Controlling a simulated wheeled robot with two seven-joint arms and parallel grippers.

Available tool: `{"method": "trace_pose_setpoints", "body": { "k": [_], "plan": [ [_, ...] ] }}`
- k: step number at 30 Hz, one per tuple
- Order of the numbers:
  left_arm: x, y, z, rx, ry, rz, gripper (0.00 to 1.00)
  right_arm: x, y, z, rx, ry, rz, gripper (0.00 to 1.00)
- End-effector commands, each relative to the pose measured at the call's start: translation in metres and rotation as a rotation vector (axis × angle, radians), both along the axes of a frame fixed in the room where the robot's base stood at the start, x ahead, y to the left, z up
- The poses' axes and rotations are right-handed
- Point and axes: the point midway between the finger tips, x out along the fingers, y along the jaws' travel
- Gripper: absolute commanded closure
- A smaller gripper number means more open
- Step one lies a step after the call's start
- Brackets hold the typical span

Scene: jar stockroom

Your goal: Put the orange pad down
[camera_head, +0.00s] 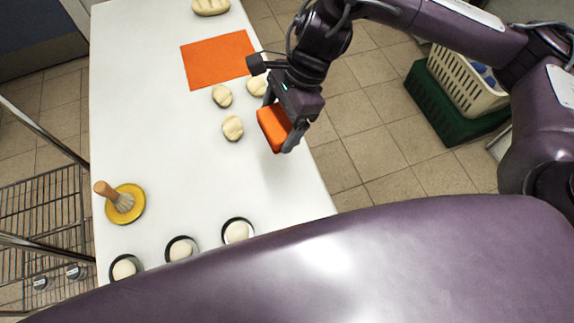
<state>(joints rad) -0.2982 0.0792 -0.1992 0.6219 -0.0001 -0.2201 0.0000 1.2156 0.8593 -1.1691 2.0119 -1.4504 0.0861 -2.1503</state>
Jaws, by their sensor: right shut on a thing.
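The orange pad (272,127) is a thick block held in my right gripper (287,133), over the right side of the white table (165,130). My right gripper is shut on it, with one dark finger along its right side. A soft shadow lies on the table by the pad; I cannot tell whether the pad touches the table. A flat orange mat (217,60) lies on the table farther back. My left gripper is not in view.
Pale dough pieces (232,127) lie left of the pad and behind it. A brush (122,201) stands on a yellow dish (130,214) at the left. Three dough-filled bowls (238,231) line the near edge. A cream basket (462,85) in a green crate (432,100) stands right. The table's middle is clear.

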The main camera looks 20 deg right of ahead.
Motion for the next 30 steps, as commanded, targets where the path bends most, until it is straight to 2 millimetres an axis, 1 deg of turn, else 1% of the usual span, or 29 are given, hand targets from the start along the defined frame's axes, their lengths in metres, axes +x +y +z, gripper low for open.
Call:
{"method": "trace_pose_setpoints", "body": {
  "k": [1, 4, 12, 14, 17, 26, 30],
  "plan": [
    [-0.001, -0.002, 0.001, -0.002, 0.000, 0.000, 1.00, 0.002, -0.009, 0.003, -0.008, -0.011, -0.003, 0.37],
    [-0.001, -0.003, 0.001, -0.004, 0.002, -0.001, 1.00, 0.004, -0.017, 0.006, -0.015, -0.019, -0.001, 0.37],
    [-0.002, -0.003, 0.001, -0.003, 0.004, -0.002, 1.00, 0.004, -0.017, 0.006, -0.015, -0.019, -0.001, 0.37],
    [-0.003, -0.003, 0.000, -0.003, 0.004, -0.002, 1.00, 0.004, -0.017, 0.003, -0.015, -0.018, -0.001, 0.37],
    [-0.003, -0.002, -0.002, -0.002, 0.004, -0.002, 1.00, 0.003, -0.017, -0.010, -0.014, -0.013, -0.002, 0.37],
    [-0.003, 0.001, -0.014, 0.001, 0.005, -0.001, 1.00, 0.001, -0.016, -0.082, -0.013, -0.010, -0.004, 0.37],
    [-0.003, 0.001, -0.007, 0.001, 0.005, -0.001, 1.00, 0.002, -0.017, -0.114, -0.017, -0.012, -0.005, 0.37]
  ]
}}
